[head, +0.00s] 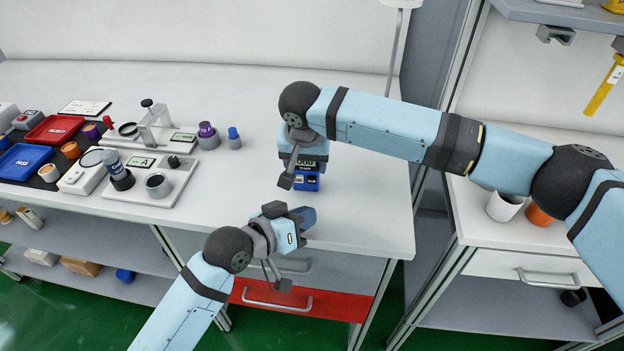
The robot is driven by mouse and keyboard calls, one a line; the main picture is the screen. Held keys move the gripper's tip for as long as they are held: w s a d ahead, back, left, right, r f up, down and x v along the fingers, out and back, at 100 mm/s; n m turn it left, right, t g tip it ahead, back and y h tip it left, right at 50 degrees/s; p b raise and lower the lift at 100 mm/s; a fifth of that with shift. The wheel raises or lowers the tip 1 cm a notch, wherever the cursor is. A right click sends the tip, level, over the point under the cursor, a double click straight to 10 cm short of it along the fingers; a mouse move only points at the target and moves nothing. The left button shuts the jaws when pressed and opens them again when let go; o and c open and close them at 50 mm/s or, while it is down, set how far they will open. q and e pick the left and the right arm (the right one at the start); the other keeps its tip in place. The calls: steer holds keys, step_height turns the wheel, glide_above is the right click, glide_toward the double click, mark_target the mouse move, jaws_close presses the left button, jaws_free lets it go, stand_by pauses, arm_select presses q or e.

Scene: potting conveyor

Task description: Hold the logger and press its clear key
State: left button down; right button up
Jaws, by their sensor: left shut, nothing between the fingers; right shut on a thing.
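The logger (307,184) is a small blue device with a dark display and light keys, near the front right of the white bench. My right gripper (291,174) reaches in from above right and is shut on it; its hand hides part of the logger. Which key is the clear key is too small to tell. My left gripper (305,216) is shut and empty, just below the logger in the picture, close to the bench's front edge. A small gap shows between its fingertips and the logger.
To the left stand a measuring stand (155,127), a scale plate (133,190), a red tray (54,130), a blue tray (20,162) and several small pots. A blue-capped bottle (234,138) stands behind left. A red drawer (300,297) is below. The bench right of the logger is clear.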

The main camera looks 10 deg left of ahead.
steer(key=o, duration=0.9)
